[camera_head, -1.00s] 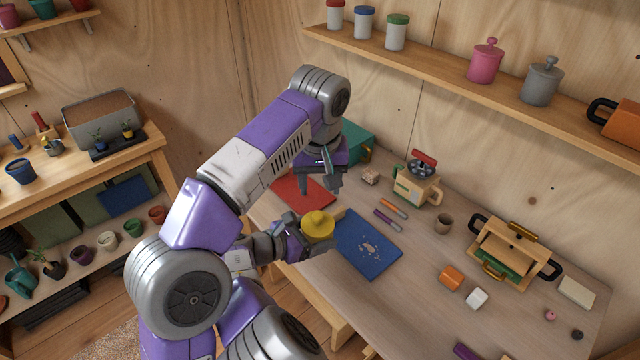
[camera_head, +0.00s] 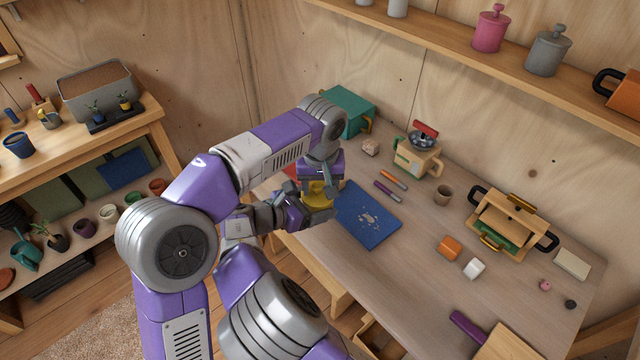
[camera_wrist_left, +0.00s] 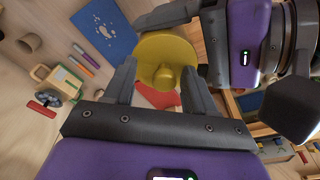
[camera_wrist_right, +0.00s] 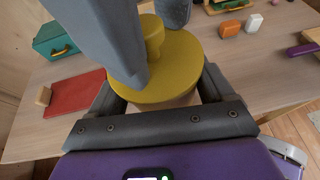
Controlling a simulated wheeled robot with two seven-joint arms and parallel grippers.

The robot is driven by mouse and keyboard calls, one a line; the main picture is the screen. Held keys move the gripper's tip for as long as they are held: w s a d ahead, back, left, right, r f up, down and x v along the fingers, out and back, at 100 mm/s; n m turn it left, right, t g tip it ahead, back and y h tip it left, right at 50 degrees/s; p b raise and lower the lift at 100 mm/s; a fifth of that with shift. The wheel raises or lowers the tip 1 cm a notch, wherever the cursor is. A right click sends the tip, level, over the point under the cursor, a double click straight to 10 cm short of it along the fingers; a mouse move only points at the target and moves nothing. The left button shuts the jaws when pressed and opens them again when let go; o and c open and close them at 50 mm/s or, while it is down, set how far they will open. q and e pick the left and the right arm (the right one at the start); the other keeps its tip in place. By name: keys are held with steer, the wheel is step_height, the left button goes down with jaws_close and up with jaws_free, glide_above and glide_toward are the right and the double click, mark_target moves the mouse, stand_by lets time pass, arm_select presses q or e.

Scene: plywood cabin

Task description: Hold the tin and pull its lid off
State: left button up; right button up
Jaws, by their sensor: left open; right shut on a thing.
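The tin has a round yellow lid (camera_head: 318,197) with a knob on top; the lid also shows in the left wrist view (camera_wrist_left: 172,48) and the right wrist view (camera_wrist_right: 180,72). A little of the pale tin body (camera_wrist_right: 188,100) shows under the lid. My right gripper (camera_head: 312,212) is shut on the tin from the side, its fingers on both sides below the lid, and holds it upright near the table's left edge. My left gripper (camera_wrist_left: 158,75) is open above the lid, its fingers on either side of the knob. Whether they touch it is unclear.
A blue mat (camera_head: 367,216) lies just right of the tin, and a red mat (camera_wrist_right: 80,95) lies behind it. A teal box (camera_head: 346,112), a small appliance (camera_head: 416,158), pens (camera_head: 388,190) and a cup (camera_head: 442,195) stand farther back. The table's middle front is clear.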

mark_target(320, 186)
arm_select(q)
steer(key=shift+c, duration=0.3)
jaws_close()
steer(key=shift+d, duration=0.1)
steer(key=shift+r, duration=0.25)
stand_by(0.5)
steer(key=shift+r, duration=0.85)
steer(key=shift+r, duration=2)
